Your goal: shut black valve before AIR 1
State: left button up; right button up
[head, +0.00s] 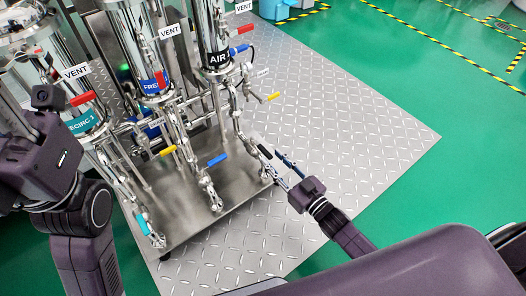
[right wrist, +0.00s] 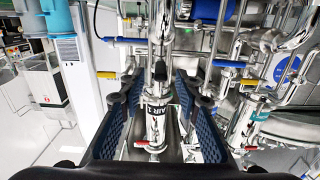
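The black valve handle (head: 264,151) sits on the lower end of the pipe below the cylinder labelled AIR 1 (head: 217,58). My right gripper (head: 279,158) is at that pipe end, with its fingers close to the handle. In the right wrist view, the blue-padded fingers (right wrist: 160,88) are spread apart. A dark piece that looks like the black handle (right wrist: 160,71) shows in the gap between the fingertips, with the AIR 1 label (right wrist: 166,112) behind. Contact cannot be told. My left arm is at the left of the head view; its fingers do not show.
Blue (head: 218,160), yellow (head: 167,151) and teal (head: 142,224) handles stand on neighbouring pipes to the left. More cylinders with VENT labels and red handles (head: 81,99) rise behind. The metal floor plate (head: 350,130) to the right is clear.

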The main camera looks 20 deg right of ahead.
aim_at(259, 145)
jog(key=shift+b+x, duration=0.75)
jog(key=shift+x, duration=1.55)
jog(key=shift+c, duration=0.2)
grip_shut()
